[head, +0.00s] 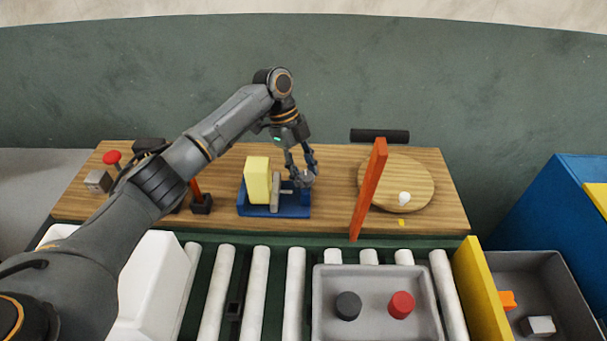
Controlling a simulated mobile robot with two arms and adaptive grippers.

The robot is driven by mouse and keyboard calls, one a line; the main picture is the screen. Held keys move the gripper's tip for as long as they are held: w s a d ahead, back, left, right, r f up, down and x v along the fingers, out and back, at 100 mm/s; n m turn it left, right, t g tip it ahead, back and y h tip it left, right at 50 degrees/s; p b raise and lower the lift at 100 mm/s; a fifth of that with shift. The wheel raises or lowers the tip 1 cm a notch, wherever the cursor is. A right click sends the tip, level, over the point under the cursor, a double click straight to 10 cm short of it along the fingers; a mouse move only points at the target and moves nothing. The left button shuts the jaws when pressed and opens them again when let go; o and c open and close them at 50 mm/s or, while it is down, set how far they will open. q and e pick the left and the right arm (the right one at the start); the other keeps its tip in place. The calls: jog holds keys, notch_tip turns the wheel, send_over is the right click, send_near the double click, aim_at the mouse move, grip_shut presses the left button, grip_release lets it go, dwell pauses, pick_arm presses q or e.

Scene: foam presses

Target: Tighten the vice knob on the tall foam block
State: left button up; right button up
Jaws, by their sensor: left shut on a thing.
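A tall yellow foam block (257,180) stands upright in a blue vice (262,211) on the wooden table. The vice's grey jaw plate (276,192) is close to the block's right side; I cannot tell whether they touch. The round grey knob (307,180) is at the vice's right end, partly hidden by fingers. My left gripper (302,173) reaches down from above and is shut on the knob. My right gripper is out of view.
An orange upright panel (369,190) and a round wooden board (423,181) with a small white piece stand right of the vice. A red-topped device (112,158) is at the far left. Rollers with a grey tray (325,305) run in front.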

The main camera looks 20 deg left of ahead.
pick_arm(q)
jog(key=m+b, duration=0.1)
jog(key=m, duration=0.1)
jog(key=m+g+b, duration=0.1)
jog(key=shift+w+d+f+m+y, duration=0.1)
jog(key=shift+w+m+y, duration=0.05)
jog(key=shift+m+y, duration=0.25)
jog(key=m+g+b, duration=0.1)
jog(key=m, duration=0.1)
jog(key=shift+d+m+y, duration=0.1)
jog(key=shift+m+y, duration=0.2)
jog(key=m+y, duration=0.1)
jog(key=m, duration=0.1)
jog(key=shift+m, duration=0.3)
jog(key=shift+m+g+y+p, duration=0.4)
jog(key=shift+m+y, duration=0.1)
jog(key=shift+m, duration=0.7)
jog(key=o, duration=1.2)
jog(key=shift+c, duration=0.2)
jog(key=shift+r, duration=0.2)
